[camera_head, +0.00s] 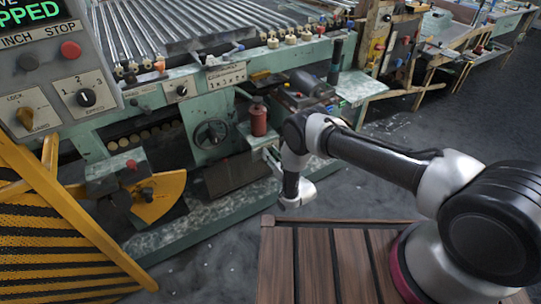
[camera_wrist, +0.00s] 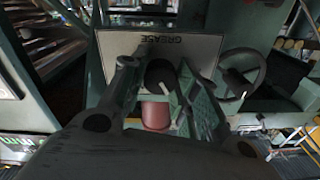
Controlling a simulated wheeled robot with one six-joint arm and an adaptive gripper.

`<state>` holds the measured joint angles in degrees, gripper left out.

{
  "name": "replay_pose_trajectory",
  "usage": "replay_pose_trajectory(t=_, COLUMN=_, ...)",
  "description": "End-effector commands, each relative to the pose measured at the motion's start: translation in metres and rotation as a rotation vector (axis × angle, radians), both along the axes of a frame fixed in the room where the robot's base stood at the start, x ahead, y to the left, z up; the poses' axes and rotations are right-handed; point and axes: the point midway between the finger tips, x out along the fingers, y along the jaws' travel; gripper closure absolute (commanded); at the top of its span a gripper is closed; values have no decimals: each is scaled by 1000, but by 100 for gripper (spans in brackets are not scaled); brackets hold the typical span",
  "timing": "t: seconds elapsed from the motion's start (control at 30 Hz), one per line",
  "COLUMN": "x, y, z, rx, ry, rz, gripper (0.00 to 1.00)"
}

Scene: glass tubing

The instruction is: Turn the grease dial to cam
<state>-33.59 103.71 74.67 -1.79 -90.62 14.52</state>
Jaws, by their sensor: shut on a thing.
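The grease dial (camera_wrist: 160,74) is a dark round knob with a pale pointer line, which slants toward the lower right in the wrist view. It sits on a pale plate (camera_wrist: 118,44) lettered GREASE, which appears upside down. My gripper (camera_wrist: 158,66) has one finger on each side of the knob and is shut on it. The fingers cover part of the plate, and I cannot read a cam mark. In the head view my gripper (camera_head: 268,152) reaches the green machine beside a red canister (camera_head: 258,120); the dial cannot be made out there.
The red canister also shows just below the dial in the wrist view (camera_wrist: 156,115). A handwheel (camera_wrist: 243,72) is close to the right. In the head view, a control panel (camera_head: 55,70) and yellow guard (camera_head: 60,230) stand at left. Open grey floor lies right of the machine.

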Motion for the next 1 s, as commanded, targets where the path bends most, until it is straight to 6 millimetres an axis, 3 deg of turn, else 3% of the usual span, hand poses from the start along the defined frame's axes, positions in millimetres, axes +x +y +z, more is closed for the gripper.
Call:
replay_pose_trajectory(t=0.43, x=0, y=0, z=0, rx=8, ry=6, rz=0, gripper=94)
replay_pose_trajectory(t=0.47, x=0, y=0, z=0, rx=8, ry=6, rz=0, gripper=68)
replay_pose_trajectory(t=0.57, x=0, y=0, z=0, rx=8, ry=6, rz=0, gripper=50)
replay_pose_trajectory(t=1.0, x=-7, y=-5, z=-1, rx=7, ry=6, rz=0, gripper=47)
